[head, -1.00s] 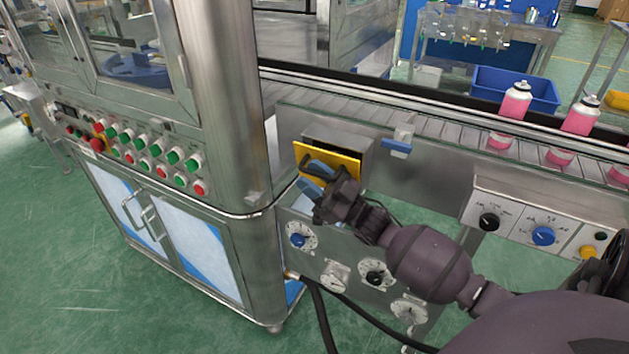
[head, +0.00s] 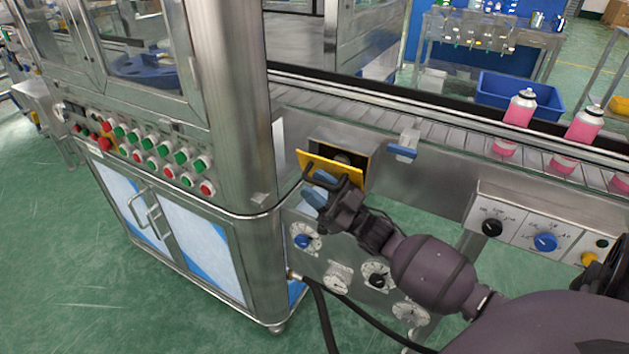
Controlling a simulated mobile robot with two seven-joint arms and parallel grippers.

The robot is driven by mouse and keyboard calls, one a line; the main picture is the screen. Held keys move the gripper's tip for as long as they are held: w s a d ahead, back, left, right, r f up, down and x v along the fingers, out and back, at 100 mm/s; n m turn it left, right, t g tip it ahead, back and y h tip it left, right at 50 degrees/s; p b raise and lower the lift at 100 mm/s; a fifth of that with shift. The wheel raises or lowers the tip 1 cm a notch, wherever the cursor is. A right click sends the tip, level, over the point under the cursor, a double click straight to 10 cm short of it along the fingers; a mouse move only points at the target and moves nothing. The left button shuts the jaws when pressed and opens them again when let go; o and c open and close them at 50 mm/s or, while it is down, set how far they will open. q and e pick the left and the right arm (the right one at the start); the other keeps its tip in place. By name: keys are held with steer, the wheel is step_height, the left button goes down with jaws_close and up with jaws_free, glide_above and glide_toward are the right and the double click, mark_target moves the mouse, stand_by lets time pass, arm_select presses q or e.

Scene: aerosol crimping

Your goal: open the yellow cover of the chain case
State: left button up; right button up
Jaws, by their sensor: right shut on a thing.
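The yellow cover (head: 345,170) sits on the front of the steel chain case (head: 366,155), below the conveyor edge. The cover is tilted outward at its top, with a dark opening showing behind it. My right gripper (head: 322,186) is at the lower left part of the cover, shut on it; its dark fingers and blue pads overlap the cover's front, and they hide the exact contact. My left gripper is not in view.
The conveyor (head: 440,129) carries pink cans (head: 519,107) at the right. A blue latch handle (head: 402,151) sticks out right of the case. A knob panel (head: 340,280) lies below, and a steel cabinet (head: 175,235) stands at left.

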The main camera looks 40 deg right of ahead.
steer(key=shift+o, duration=0.2)
steer(key=shift+s+a+n+y, duration=0.15)
steer(key=shift+s, duration=0.45)
steer(key=shift+s+a+n+y, duration=0.15)
steer(key=shift+s, duration=0.4)
steer(key=o, duration=0.4)
steer(key=shift+s+a+f, duration=0.25)
steer(key=shift+s+f, duration=0.25)
steer(key=shift+s, duration=0.25)
steer(key=o, duration=0.6)
steer(key=shift+s+a+f, duration=0.1)
steer(key=shift+s+f, duration=0.2)
steer(key=shift+s, duration=0.3)
steer(key=shift+s+a+f, duration=0.1)
steer(key=shift+s+f, duration=0.15)
steer(key=shift+s, duration=0.35)
steer(key=s, duration=0.2)
steer(key=shift+s+r, duration=0.35)
steer(key=shift+s, duration=0.05)
steer(key=c, duration=1)
steer(key=shift+s+a+f, duration=0.2)
steer(key=shift+s+f, duration=0.15)
steer(key=shift+f, duration=0.2)
steer(key=shift+s+a+f, duration=0.2)
steer(key=shift+s+f, duration=0.15)
steer(key=shift+f, duration=0.2)
steer(key=shift+c, duration=0.2)
